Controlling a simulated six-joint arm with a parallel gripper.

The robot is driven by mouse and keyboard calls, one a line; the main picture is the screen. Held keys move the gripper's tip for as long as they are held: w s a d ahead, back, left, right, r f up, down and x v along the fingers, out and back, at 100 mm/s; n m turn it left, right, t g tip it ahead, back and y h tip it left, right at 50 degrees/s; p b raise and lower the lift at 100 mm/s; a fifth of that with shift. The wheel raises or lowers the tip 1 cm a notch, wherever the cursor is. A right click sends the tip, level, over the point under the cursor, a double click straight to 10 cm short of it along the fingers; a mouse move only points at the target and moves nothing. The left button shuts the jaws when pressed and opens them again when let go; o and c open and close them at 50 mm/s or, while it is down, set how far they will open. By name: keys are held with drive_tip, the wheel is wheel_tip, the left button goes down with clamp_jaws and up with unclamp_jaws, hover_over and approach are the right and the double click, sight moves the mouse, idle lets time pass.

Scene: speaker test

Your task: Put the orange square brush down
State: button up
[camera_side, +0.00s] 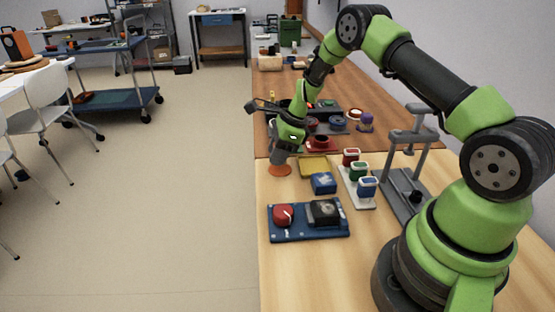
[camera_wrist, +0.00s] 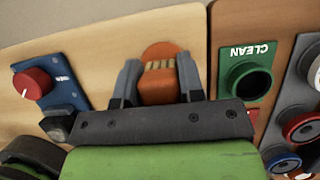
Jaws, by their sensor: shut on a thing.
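The orange square brush (camera_wrist: 157,90) shows in the wrist view between the two grey fingers of my gripper (camera_wrist: 158,70), which is shut on it. Pale tan blocks or tufts show at its far edge. An orange round pad (camera_wrist: 160,50) shows just beyond the brush, partly covered by it. In the side view my gripper (camera_side: 280,157) points down, low over the orange pad (camera_side: 279,171) at the left edge of the light wood table. The brush cannot be told apart there, and I cannot tell whether it touches the pad.
A yellow tray (camera_side: 314,166) and a blue block (camera_side: 323,183) are right of the pad. A blue board (camera_side: 306,232) with a red knob is in front. A white rack with colored pots (camera_side: 358,172) and a grey stand (camera_side: 410,150) are farther right. A green CLEAN cup (camera_wrist: 247,80) is nearby.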

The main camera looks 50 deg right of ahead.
drive_tip(key=shift+f, duration=1.15)
drive_tip(key=shift+f, duration=0.2)
